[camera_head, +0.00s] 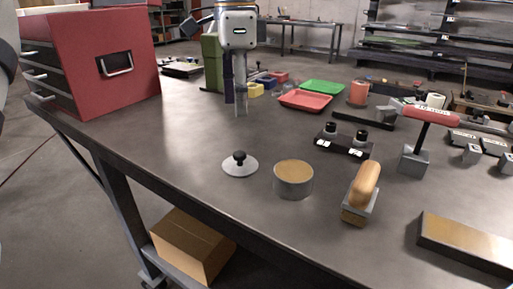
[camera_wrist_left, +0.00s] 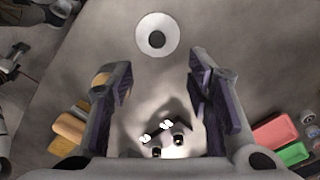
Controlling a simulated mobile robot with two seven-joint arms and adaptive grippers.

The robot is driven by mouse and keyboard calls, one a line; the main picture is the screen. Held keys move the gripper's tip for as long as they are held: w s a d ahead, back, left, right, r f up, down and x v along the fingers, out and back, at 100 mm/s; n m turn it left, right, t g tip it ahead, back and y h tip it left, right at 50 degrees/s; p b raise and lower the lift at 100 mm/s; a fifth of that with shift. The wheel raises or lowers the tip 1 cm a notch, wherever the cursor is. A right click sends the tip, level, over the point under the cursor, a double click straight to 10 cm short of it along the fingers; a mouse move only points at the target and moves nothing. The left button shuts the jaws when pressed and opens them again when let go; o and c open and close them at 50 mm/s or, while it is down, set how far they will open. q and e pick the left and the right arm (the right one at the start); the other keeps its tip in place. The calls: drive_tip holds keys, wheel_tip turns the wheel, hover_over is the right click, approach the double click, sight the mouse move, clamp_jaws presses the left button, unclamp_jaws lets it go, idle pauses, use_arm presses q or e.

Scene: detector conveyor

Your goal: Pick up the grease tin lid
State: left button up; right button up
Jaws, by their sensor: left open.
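The grease tin lid (camera_head: 240,166) is a pale round disc with a black knob. It lies flat on the dark table, left of the open grease tin (camera_head: 293,185), which shows tan contents. My left gripper (camera_head: 240,109) points down above the table, behind the lid in the head view, and holds nothing. In the left wrist view the lid (camera_wrist_left: 143,31) lies beyond the fingertips (camera_wrist_left: 158,82), which are apart with bare table between them. A finger partly hides the tin there. My right gripper is not in view.
A wooden-handled brush (camera_head: 366,183) and a black block with two knobs (camera_head: 343,147) are right of the tin. Red (camera_head: 306,101) and green (camera_head: 323,87) trays lie farther back. A red drawer cabinet (camera_head: 90,58) stands at left. The table around the lid is clear.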

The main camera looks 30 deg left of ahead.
use_arm(q)
hover_over(240, 153)
drive_tip(key=f, duration=0.5)
drive_tip(key=shift+s, duration=0.4)
drive_tip(key=f, duration=0.6)
drive_tip(key=shift+w+f, duration=0.25)
drive_tip(key=shift+w, duration=0.15)
drive_tip(key=c, duration=1)
